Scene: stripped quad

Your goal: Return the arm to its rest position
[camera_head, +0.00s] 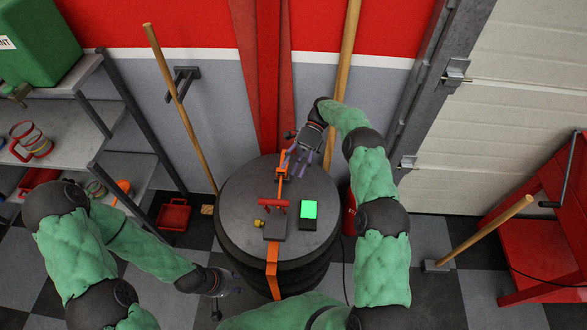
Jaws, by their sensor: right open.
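My right arm (372,178) reaches up and bends over the far side of the round black drum (240,205). Its gripper (297,162) is open above the drum's far edge, right beside an orange upright piece (281,172). I cannot tell whether the fingers touch that piece. My left arm (140,246) reaches in low from the left. Its gripper (222,286) hangs at the drum's lower left side, apart from the things on top. It is small and dark against the floor, and its fingers cannot be made out clearly.
On the drum stand a device with a red handle (273,207) and a box with a lit green top (309,210). An orange strap (272,265) runs down the drum's front. Shelves (75,105) stand left. A red bench (540,225) stands right. Wooden poles (180,105) lean behind.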

